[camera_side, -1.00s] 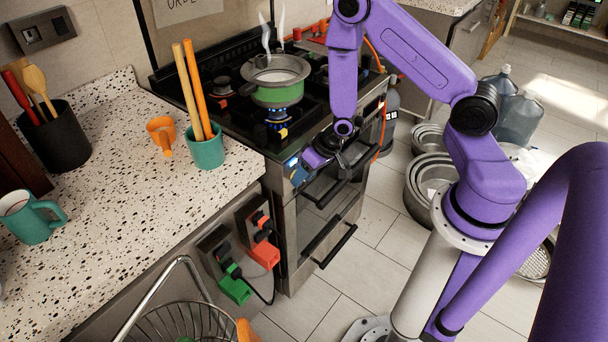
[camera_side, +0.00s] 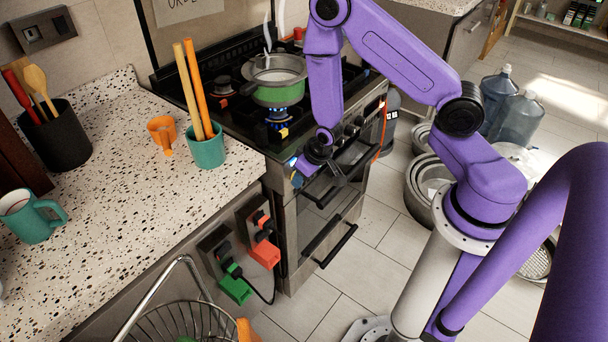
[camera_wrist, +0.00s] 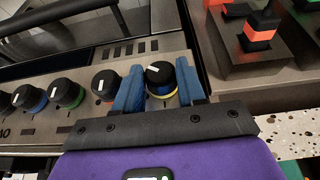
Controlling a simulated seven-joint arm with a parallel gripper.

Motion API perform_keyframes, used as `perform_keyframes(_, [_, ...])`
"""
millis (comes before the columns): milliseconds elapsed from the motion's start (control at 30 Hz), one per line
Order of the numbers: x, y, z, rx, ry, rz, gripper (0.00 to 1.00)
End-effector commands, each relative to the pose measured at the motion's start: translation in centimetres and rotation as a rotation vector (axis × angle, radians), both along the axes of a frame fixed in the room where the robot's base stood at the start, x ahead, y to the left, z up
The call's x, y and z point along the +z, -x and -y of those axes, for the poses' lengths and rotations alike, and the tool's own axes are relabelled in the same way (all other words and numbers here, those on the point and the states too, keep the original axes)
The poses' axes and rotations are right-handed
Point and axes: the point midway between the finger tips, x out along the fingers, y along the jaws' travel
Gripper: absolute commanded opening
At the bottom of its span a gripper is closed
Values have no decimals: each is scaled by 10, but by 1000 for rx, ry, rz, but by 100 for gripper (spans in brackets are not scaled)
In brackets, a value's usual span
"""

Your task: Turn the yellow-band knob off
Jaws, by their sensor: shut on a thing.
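The yellow-band knob (camera_wrist: 160,80) is black with a white mark on top and a yellow ring at its base. It is at the end of the row of knobs on the stove's front panel in the wrist view. My gripper (camera_wrist: 159,84) has one blue finger on each side of it and is shut on it. In the side view my gripper (camera_side: 298,172) is at the left end of the stove front, and the knob is hidden there. A blue flame (camera_side: 279,113) with a yellow tag (camera_side: 282,132) burns under the green pot (camera_side: 280,92).
Red-band (camera_wrist: 106,84), green-band (camera_wrist: 67,94) and blue-band (camera_wrist: 29,97) knobs sit in the same row. An oven handle (camera_side: 335,246) runs along the front. The speckled counter (camera_side: 130,210) adjoins the stove, with red and green plugs (camera_side: 264,252) below it.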

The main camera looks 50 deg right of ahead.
Motion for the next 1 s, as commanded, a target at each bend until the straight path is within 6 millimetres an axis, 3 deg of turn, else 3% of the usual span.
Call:
perform_keyframes(567, [-2, 1, -9, 5, 383, -1, 9])
perform_keyframes(1000, [-6, 0, -13, 5, 784, 2, 9])
